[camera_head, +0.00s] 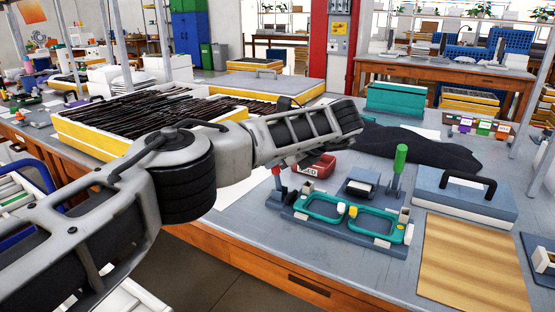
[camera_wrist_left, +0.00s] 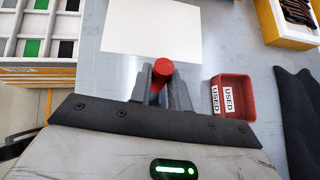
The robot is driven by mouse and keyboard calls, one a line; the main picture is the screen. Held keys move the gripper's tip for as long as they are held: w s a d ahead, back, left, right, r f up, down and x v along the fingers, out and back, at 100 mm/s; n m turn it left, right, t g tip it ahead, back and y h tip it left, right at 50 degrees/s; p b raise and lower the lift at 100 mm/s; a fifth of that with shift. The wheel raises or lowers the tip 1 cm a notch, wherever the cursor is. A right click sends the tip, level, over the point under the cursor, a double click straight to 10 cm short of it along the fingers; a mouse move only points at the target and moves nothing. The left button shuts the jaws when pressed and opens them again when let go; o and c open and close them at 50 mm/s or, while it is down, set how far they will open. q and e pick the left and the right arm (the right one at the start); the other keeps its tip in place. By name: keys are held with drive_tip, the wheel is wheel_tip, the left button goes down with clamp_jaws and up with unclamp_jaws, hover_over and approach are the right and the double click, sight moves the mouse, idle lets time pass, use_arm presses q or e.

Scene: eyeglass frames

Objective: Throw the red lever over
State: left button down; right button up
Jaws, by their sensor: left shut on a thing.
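The red lever (camera_head: 277,170) stands upright at the left end of a blue fixture (camera_head: 348,228) on the grey bench in the head view. In the left wrist view the lever's round red top (camera_wrist_left: 162,66) sits between the dark fingers of my left gripper (camera_wrist_left: 162,78). The gripper is shut on the lever, with a finger on each side. In the head view my left arm crosses the middle and hides most of the gripper. My right gripper is not in view.
A green-handled upright lever (camera_head: 400,160) stands at the fixture's back right. A red bin labelled USED (camera_wrist_left: 232,96) is right of the gripper. A grey case (camera_head: 462,195) and a wooden board (camera_head: 468,262) lie to the right. Black cloth (camera_head: 420,145) lies behind.

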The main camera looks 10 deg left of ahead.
use_arm(q)
drive_tip(key=c, duration=1.3)
unclamp_jaws()
drive_tip(key=v, duration=1.6)
drive_tip(key=shift+p, duration=0.3)
